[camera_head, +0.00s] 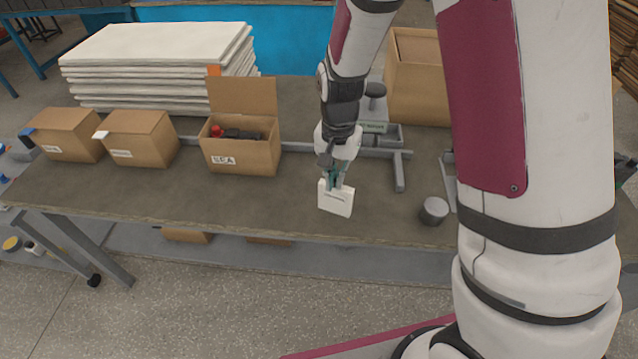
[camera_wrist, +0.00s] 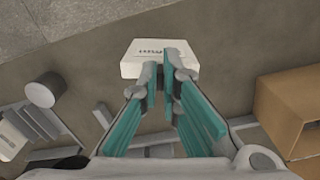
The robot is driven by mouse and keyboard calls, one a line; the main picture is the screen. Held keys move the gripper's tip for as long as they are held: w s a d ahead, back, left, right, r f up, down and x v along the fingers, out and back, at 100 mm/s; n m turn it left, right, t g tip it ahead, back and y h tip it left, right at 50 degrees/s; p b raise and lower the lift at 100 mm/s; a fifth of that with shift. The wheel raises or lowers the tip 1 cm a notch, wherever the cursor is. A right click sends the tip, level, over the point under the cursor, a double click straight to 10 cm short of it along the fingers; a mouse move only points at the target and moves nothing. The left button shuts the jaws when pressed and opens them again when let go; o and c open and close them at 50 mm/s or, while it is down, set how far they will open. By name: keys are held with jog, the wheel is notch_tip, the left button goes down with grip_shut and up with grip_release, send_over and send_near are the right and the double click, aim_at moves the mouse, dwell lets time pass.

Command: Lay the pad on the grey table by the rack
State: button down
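The pad (camera_head: 336,203) is a thin white square block with a small printed label. In the head view it is near the front edge of the grey table (camera_head: 290,215), its face turned toward me. My gripper (camera_head: 337,183) points down at its upper edge, with the fingertips overlapping the pad. In the wrist view the pad (camera_wrist: 136,60) is at the fingertips, and the gripper (camera_wrist: 164,80) has its fingers close together, apparently shut on the pad's edge. Any gap between pad and table is hard to judge. The rack (camera_head: 399,172) is a grey frame behind and right.
A grey cylinder (camera_head: 433,211) stands right of the pad. An open cardboard box (camera_head: 238,152) and two closed boxes (camera_head: 142,140) line the left side. White sheets (camera_head: 155,62) are stacked behind. A larger box (camera_head: 418,85) stands at the back right. The table left of the pad is clear.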

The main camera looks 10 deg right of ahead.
jog(key=s+a+r+m, duration=0.2)
jog(key=s+a+m, duration=0.55)
jog(key=m, duration=0.75)
jog(key=w+d+f, duration=0.5)
jog(key=w+d, duration=0.6)
jog(key=shift+d+f, duration=0.2)
jog(key=shift+f, duration=0.2)
jog(key=c, duration=1.8)
grip_release()
jog(key=shift+r, duration=0.15)
